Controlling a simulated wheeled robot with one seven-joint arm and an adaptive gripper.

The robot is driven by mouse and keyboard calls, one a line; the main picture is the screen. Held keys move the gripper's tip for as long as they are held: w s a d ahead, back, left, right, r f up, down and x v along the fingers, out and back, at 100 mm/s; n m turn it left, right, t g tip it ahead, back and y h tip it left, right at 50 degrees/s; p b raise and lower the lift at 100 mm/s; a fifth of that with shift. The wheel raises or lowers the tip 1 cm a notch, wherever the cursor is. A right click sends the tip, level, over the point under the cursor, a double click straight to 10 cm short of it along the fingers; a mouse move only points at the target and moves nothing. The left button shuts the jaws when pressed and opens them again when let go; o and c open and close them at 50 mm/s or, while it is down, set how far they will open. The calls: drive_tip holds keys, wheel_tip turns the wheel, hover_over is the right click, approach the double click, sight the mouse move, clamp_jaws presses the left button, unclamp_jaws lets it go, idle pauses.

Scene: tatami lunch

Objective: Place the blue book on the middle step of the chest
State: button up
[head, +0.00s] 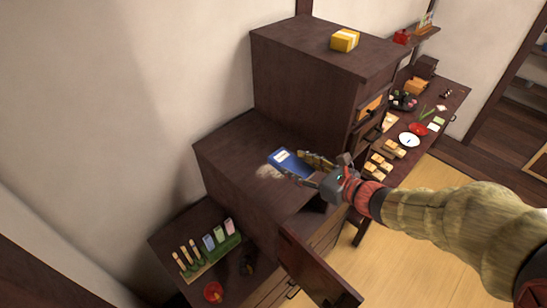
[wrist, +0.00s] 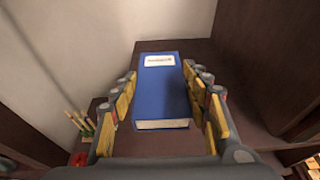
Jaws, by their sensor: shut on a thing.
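The blue book (head: 283,156) has a white label and lies between the fingers of my gripper (head: 303,166). In the wrist view the book (wrist: 162,95) points away from me, label at the far end, with yellow-padded fingers on both sides. My gripper is shut on it. The book is over the middle step (head: 222,158) of the dark wooden stepped chest (head: 300,80). I cannot tell whether it touches the surface. The step's dark top also shows around the book in the wrist view (wrist: 210,62).
A yellow package (head: 345,40) sits on the top step. The low step holds a green rack (head: 214,258) and a red bowl (head: 213,292). A dark door (head: 315,265) stands open in front. A table with food is right.

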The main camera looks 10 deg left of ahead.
drive_tip(key=w+a+f, duration=0.1)
drive_tip(key=w+f, duration=0.1)
drive_tip(key=w, duration=0.1)
drive_tip(key=w+a+f, duration=0.1)
drive_tip(key=w+f, duration=0.2)
drive_tip(key=w, duration=0.1)
drive_tip(key=w+a+f, duration=0.1)
drive_tip(key=w+f, duration=0.2)
drive_tip(key=shift+w+a+f, duration=0.25)
drive_tip(key=shift+w+a, duration=0.1)
drive_tip(key=shift+a, duration=0.05)
drive_tip(key=shift+w+f, duration=0.2)
drive_tip(key=shift+f, duration=1.5)
drive_tip(key=shift+f, duration=0.2)
drive_tip(key=o, duration=1.2)
